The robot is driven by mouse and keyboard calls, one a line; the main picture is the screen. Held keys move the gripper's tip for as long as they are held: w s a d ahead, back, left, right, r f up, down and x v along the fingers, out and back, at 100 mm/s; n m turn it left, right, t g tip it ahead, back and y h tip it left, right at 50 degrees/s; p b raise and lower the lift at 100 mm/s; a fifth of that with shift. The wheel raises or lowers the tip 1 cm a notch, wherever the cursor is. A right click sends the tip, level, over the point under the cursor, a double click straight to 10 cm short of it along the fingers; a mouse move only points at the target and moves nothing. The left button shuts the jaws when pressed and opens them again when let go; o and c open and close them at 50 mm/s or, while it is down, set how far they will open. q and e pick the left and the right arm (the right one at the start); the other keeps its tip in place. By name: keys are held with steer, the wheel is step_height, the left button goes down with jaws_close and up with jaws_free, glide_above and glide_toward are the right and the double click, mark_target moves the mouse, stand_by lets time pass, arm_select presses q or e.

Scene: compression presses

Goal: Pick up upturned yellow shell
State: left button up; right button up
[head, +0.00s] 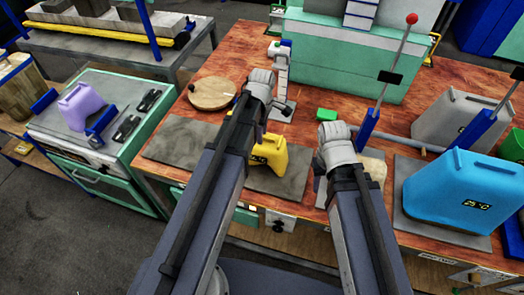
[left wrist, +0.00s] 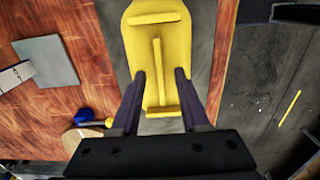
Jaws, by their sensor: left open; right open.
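The yellow shell (head: 268,151) stands on a dark grey mat (head: 187,140) on the wooden bench, partly hidden by my left arm. In the left wrist view the yellow shell (left wrist: 160,45) shows a raised long rib and crossbars. My left gripper (left wrist: 160,74) is open, its two fingers on either side of the shell's near, narrower part in that view. I cannot tell whether they touch it. In the head view my left arm largely hides that gripper. My right gripper (head: 335,145) is over the bench right of the yellow shell; its fingers are hidden.
A round wooden board (head: 212,94) and a small green block (head: 326,115) lie on the bench. A blue shell (head: 462,190), a grey shell (head: 450,120) and upright press levers (head: 390,77) stand right. A purple shell (head: 82,106) sits on the left cabinet.

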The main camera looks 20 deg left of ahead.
arm_select(q)
jaws_close()
stand_by(1.4)
